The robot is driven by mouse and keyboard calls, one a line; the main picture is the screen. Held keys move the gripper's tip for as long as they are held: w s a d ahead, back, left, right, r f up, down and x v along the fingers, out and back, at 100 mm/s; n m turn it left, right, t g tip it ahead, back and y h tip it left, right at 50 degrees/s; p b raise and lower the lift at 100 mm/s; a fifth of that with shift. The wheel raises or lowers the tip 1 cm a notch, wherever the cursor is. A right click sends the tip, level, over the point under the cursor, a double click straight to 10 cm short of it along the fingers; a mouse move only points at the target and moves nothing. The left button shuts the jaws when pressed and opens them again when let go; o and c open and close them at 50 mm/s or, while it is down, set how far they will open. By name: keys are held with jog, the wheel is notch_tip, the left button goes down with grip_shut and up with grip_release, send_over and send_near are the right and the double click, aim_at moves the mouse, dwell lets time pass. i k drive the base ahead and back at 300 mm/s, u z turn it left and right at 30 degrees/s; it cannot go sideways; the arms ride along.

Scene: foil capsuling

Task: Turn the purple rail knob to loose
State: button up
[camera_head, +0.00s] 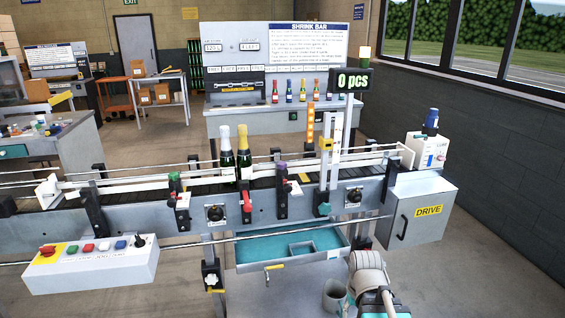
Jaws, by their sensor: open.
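The purple knob (281,166) is small and sits on top of a dark rail clamp on the front side of the conveyor, right of the two bottles. A pale tab juts from the clamp just below it. The knob is too small to tell how far it is turned. My gripper is not visible. Only pale and teal links of my arm show at the bottom right, well below and to the right of the knob.
A green knob (174,177) and a red handle (247,201) lie left of the purple knob. A white post (331,150) rises at right. A control box (91,264) juts forward at left.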

aim_at(281, 165)
jog(key=u, duration=0.05)
jog(key=i, duration=0.9)
jog(key=z, duration=0.05)
